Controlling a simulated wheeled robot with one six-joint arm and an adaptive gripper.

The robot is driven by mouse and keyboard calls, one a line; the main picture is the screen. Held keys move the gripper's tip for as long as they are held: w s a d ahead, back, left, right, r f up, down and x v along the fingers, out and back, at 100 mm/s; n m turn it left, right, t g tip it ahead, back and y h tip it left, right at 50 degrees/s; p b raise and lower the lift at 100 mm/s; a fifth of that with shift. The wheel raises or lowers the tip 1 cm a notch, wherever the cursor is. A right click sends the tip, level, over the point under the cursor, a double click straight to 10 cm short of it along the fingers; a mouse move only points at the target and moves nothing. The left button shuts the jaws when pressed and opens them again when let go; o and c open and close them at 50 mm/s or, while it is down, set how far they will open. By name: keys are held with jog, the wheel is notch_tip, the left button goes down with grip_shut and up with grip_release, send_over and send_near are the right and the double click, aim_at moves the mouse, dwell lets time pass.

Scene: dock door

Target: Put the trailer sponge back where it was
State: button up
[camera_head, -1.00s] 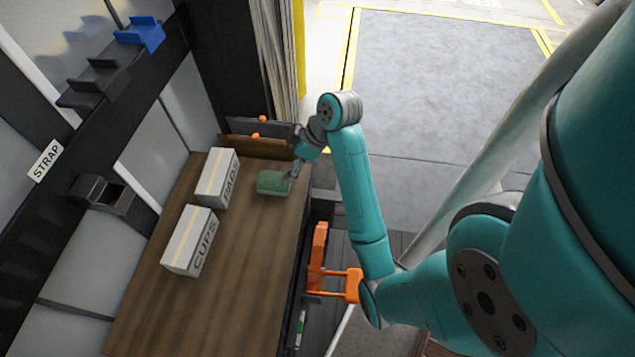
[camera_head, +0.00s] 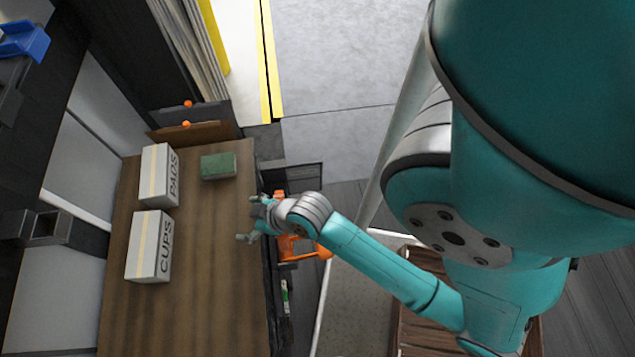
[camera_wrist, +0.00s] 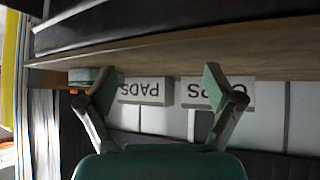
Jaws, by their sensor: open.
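The sponge (camera_head: 218,166) is a green block lying flat on the wooden bench top (camera_head: 200,300), near its far end and right of the PADS box. My gripper (camera_head: 247,222) is open and empty at the bench's right edge, nearer than the sponge and apart from it. In the wrist view my gripper's two fingers (camera_wrist: 150,82) are spread wide with nothing between them. A greenish block there, probably the sponge (camera_wrist: 92,72), is partly hidden behind the left finger.
A PADS box (camera_head: 159,176) and a CUPS box (camera_head: 149,246) stand along the bench's left side. A low board (camera_head: 190,132) closes the far end. Orange parts (camera_head: 290,246) lie beside the bench's right edge. The bench's near middle is clear.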

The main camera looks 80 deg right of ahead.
jog(key=s+a+r+t, duration=0.2)
jog(key=s+a+r, duration=0.2)
jog(key=s, duration=0.5)
jog(key=s+a+r+t, duration=0.3)
jog(key=s+a+r, duration=0.1)
jog(key=s+r, duration=0.5)
jog(key=shift+s+r+y, duration=0.25)
jog(key=shift+s+y, duration=0.15)
jog(key=shift+s, duration=0.05)
